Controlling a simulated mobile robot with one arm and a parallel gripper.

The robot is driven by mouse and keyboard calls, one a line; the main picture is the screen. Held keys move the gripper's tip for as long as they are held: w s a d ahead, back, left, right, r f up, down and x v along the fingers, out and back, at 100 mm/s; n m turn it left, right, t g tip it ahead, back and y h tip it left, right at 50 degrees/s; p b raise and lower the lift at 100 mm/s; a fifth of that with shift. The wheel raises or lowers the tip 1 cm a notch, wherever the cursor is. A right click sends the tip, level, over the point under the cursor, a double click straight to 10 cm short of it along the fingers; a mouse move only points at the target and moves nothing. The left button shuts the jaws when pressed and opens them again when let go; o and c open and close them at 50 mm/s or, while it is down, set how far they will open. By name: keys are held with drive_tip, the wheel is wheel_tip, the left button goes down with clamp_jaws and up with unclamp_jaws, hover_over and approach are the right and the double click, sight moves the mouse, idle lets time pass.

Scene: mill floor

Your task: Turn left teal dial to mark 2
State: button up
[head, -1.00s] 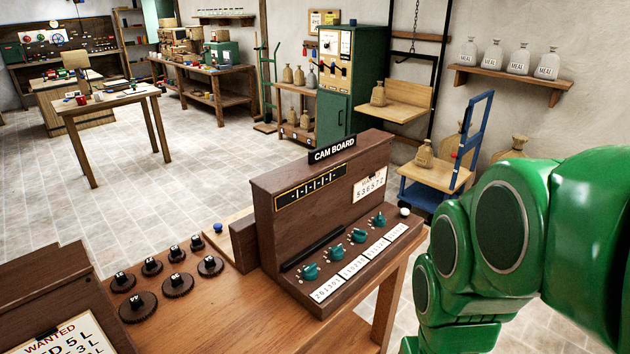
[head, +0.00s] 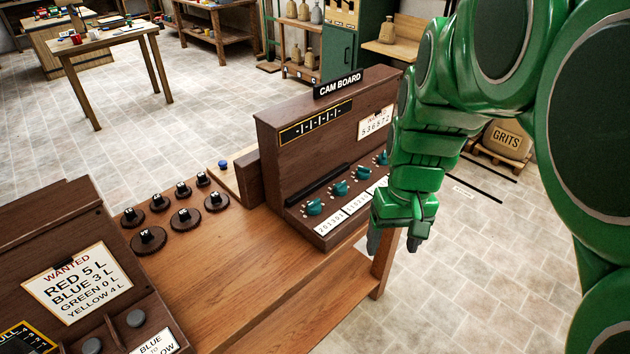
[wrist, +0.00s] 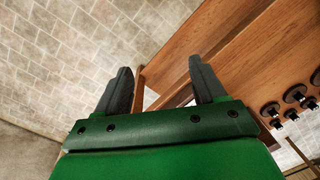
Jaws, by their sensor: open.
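The cam board (head: 285,150) is a dark wooden console on the workbench in the head view. Its teal dials stand in a row on the sloped face: the left teal dial (head: 314,207), one to its right (head: 340,187), another further right (head: 362,172), and one at the far end (head: 381,158) beside my arm. Number cards lie below them; the right-hand ones are hidden by my arm. My gripper (head: 388,240) points down in front of the board's right end, apart from the dials. In the wrist view my gripper (wrist: 160,88) has its fingers spread with nothing between them.
Several dark round cams with knobs (head: 148,238) stand on the bench (head: 240,275) left of the board. A second console with a WANTED card (head: 77,285) is at the lower left. The bench front is bare.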

drive_tip(key=w+a+n, duration=0.2)
drive_tip(key=w, duration=0.7)
drive_tip(key=n, duration=0.5)
hover_over(314, 202)
drive_tip(key=shift+t+h, duration=0.3)
drive_tip(key=shift+t, duration=0.1)
drive_tip(key=f, duration=0.6)
drive_tip(key=shift+d+f, duration=0.2)
drive_tip(key=shift+f, duration=0.15)
drive_tip(key=shift+a+f+n, duration=0.25)
drive_tip(key=shift+n, duration=0.05)
drive_tip(key=shift+f, duration=3.75)
drive_tip(key=shift+c, duration=0.3)
drive_tip(key=c, duration=1)
